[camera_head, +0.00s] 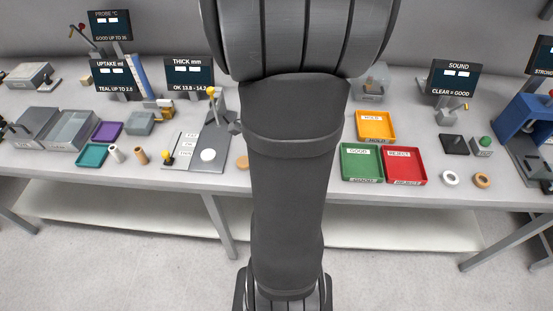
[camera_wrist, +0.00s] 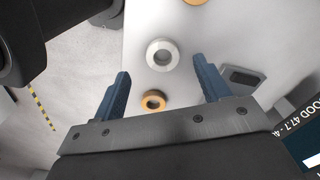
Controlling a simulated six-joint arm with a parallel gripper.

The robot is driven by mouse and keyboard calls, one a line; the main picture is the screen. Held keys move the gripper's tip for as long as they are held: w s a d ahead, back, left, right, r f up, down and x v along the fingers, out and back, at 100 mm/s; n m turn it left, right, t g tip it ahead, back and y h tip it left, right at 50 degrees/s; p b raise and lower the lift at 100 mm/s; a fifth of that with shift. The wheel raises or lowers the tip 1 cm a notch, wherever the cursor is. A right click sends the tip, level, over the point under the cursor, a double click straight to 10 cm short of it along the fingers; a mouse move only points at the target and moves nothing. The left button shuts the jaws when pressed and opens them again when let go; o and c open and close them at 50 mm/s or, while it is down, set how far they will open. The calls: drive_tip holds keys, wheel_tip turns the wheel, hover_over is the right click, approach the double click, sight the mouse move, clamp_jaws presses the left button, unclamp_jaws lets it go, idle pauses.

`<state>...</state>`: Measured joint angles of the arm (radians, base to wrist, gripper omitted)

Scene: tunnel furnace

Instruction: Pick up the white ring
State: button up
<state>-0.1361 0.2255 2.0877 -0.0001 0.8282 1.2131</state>
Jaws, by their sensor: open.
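In the wrist view a white ring (camera_wrist: 162,54) with a dark centre hole lies flat on the pale bench top. My gripper (camera_wrist: 160,66) is open, with one dark blue finger on each side and nothing held. The white ring shows between and slightly past the fingertips, apart from both. In the head view a white ring (camera_head: 450,178) lies on the bench right of the red tray; I cannot tell if it is the same one. My arm fills the middle of the head view and hides the bench behind it; the gripper does not show there.
In the wrist view an orange-tan ring (camera_wrist: 153,101) lies between the fingers, nearer the palm. Another tan piece (camera_wrist: 194,2) is cut by the top edge. The head view shows a green tray (camera_head: 347,169), red tray (camera_head: 419,171), orange tray (camera_head: 365,121) and tan ring (camera_head: 482,180).

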drive_tip(key=shift+w+d+f, duration=0.1)
drive_tip(key=shift+w+f, duration=0.05)
drive_tip(key=shift+f, duration=1)
drive_tip(key=shift+w+d+f, duration=0.1)
drive_tip(key=shift+f, duration=1.05)
drive_tip(key=c, duration=1.1)
